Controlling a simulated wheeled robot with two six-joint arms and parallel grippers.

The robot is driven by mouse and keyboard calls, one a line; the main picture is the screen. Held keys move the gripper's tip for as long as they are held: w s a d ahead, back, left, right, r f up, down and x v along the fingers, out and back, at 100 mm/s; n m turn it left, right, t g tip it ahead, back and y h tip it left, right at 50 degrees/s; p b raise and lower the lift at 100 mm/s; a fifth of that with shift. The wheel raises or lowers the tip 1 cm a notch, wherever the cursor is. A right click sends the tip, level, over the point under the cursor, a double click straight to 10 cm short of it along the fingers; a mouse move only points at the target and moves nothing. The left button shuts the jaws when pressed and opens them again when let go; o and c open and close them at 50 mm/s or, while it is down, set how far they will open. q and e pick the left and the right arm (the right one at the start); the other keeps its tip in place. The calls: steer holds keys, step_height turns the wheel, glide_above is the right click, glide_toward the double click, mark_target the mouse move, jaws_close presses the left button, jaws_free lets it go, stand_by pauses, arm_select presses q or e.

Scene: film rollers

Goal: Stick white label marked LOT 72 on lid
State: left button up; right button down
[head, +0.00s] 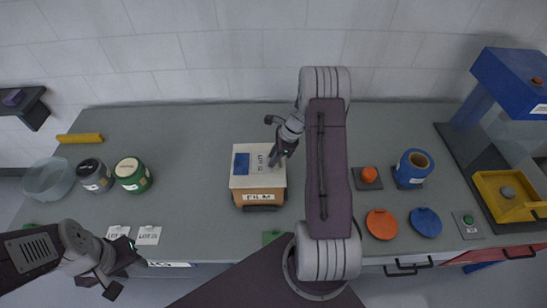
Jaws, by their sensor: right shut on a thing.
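The film box (260,196) stands on the middle of the counter, with a pale lid (243,182) on top and FILM lettering on its front. A blue patch (241,163) is on the lid's left part. The white label marked LOT 72 (260,160) is at the lid's middle, beside the patch. My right gripper (277,158) is over the lid, shut on the label's right side; its fingers hide part of the label. I cannot tell whether the label lies flat on the lid. My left gripper (122,270) is open and empty at the counter's front left edge.
Two more white labels (148,235) (117,232) lie at the front left. A dark jar (95,175), green jar (132,174), clear bowl (47,179) and yellow roller (80,138) are left. Orange (382,224) and blue discs (425,222), a blue roll (412,168) and a blue press (510,85) are right.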

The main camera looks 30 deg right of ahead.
steer(key=shift+f, duration=0.15)
steer(key=c, duration=0.6)
jaws_free()
stand_by(0.4)
steer(key=shift+r+p, duration=3.3)
steer(key=shift+r, duration=0.25)
